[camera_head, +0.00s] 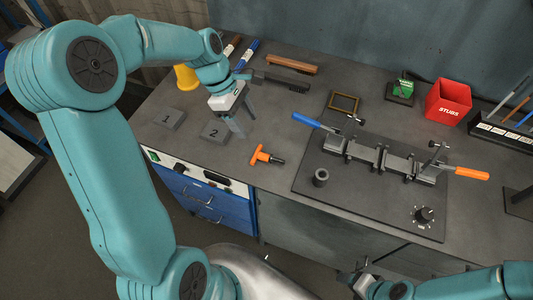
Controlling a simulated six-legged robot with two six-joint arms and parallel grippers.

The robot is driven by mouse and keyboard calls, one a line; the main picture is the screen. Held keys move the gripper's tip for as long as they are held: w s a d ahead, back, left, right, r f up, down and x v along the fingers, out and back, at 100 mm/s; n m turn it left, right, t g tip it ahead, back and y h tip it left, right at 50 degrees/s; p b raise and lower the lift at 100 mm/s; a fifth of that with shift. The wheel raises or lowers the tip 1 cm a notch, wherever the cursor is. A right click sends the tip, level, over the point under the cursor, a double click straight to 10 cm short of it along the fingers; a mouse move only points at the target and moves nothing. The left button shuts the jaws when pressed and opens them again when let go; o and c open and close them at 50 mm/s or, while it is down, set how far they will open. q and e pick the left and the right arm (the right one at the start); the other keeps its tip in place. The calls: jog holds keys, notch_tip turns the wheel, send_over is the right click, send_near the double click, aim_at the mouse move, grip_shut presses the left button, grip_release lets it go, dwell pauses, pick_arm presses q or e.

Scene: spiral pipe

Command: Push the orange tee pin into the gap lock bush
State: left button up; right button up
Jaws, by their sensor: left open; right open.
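The orange tee pin (263,155) lies on the grey bench top, with its orange T handle to the left and its dark shank pointing right. My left gripper (241,122) is open and empty, fingers pointing down, above and slightly left of the pin and apart from it. A dark upright hollow cylinder (321,177) stands on the fixture plate (305,195) near its left front corner; it may be the gap lock bush, but I cannot tell for sure. My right gripper (355,280) is open and empty at the bottom, in front of the bench.
A clamp fixture with blue (306,121) and orange (470,173) handles stands on the plate. A dark round fitting (424,216) sits at its front right. Blocks 1 (168,118) and 2 (214,132) lie left. A red STUBS bin (448,102) stands behind. Bench around the pin is clear.

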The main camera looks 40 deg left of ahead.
pick_arm(q)
send_over(263, 154)
jog(key=a, duration=0.2)
jog(key=f, duration=0.7)
jog(key=shift+s+a, duration=0.1)
jog(key=shift+a, duration=0.1)
jog(key=shift+s+d+f+p, duration=0.3)
jog(key=shift+s+d+p, duration=0.05)
jog(key=x, duration=0.2)
jog(key=p+x, duration=0.1)
jog(key=x, duration=0.1)
jog(key=shift+w+a+f, duration=0.2)
jog(key=shift+d+f, duration=0.1)
jog(key=shift+f, duration=0.2)
jog(key=shift+s+d, duration=0.1)
jog(key=shift+s, duration=0.05)
jog(key=shift+f, duration=0.1)
grip_shut()
